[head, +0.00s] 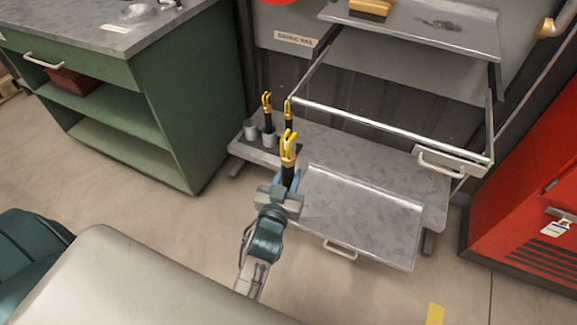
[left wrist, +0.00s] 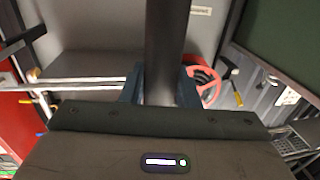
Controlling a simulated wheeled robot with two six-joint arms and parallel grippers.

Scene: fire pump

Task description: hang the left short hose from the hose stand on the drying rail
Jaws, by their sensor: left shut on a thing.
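My left gripper (head: 286,186) is shut on a short black hose with a yellow forked top (head: 289,150), held upright. In the left wrist view the hose (left wrist: 165,45) stands between the jaws (left wrist: 160,85). Two more hoses with yellow tops, one (head: 267,104) at left and one (head: 288,112) partly hidden behind the held one, stand at the hose stand (head: 262,146), beside an empty-looking grey cup (head: 250,128). The drying rail (head: 390,126) is a silver bar frame to the right, beyond the held hose; it shows also in the left wrist view (left wrist: 85,82). My right gripper is out of view.
A low grey bench (head: 430,185) lies under the rail, with a grey tray-like panel (head: 350,210) before it. A shelf (head: 450,30) is above. A green cabinet (head: 170,110) stands left, a red cabinet (head: 530,170) right. The front floor is mostly clear.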

